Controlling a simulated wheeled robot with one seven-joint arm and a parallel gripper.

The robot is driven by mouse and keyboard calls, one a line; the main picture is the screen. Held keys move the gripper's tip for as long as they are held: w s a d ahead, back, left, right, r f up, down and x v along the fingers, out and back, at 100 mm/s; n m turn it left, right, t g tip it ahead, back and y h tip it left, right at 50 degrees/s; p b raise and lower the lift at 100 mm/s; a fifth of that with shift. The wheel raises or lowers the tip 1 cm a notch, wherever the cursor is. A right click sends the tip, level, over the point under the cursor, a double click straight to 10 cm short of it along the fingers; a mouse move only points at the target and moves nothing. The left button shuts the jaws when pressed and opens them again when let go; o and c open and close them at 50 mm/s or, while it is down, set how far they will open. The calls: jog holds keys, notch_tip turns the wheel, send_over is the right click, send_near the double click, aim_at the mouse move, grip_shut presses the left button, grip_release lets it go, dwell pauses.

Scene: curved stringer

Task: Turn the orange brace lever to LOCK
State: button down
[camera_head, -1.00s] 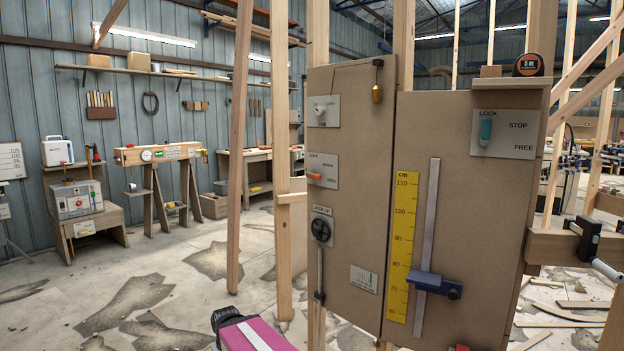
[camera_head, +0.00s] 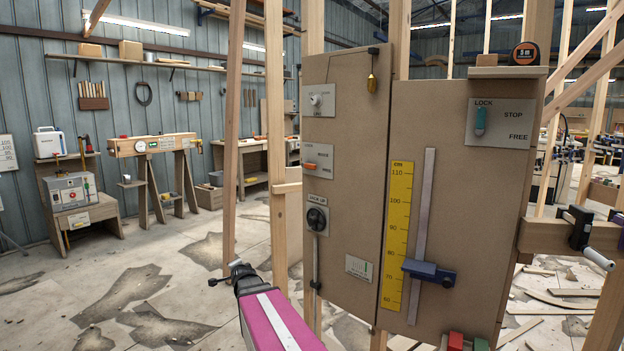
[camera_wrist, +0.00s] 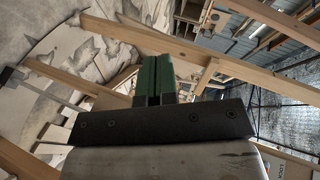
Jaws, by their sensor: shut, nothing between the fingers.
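The small orange lever (camera_head: 310,165) sits on a pale plate (camera_head: 319,174) on the left brown panel. It lies about level, below the word LOCK; its exact setting is too small to read. My arm's magenta link shows at the bottom of the head view, below and left of the panel, apart from the lever. The fingers of my gripper cannot be made out there. In the wrist view my gripper (camera_wrist: 153,82) shows two green fingers pressed together with nothing between them. The lever is not seen in the wrist view.
A teal lever (camera_head: 480,121) stands at LOCK on the right panel (camera_head: 460,190). A black knob (camera_head: 317,219) is below the orange lever. A blue slider (camera_head: 429,272) crosses the yellow scale (camera_head: 396,230). A wooden post (camera_head: 277,150) stands left of the panel, with open floor beyond.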

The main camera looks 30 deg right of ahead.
aim_at(310, 166)
jog(key=w+d+r+m+t+h, duration=0.3)
jog(key=d+r+m+t+h, duration=0.2)
jog(key=d+r+m+h, duration=0.75)
jog(key=s+d+r+m+g+h, duration=0.3)
jog(key=d+r+m+g+h, duration=0.2)
jog(key=m, duration=0.6)
jog(key=s+d+r+m+g+h, duration=0.4)
jog(key=d+m+g+h, duration=0.2)
jog(key=m, duration=0.5)
jog(key=d, duration=0.2)
jog(key=shift+d+r+m+g+h, duration=0.3)
jog(key=shift+r+m+g+h, duration=0.05)
jog(key=shift+g, duration=0.05)
jog(key=x, duration=1)
jog(key=shift+d+r, duration=0.1)
jog(key=shift+r, duration=1.95)
jog(key=shift+s, duration=0.15)
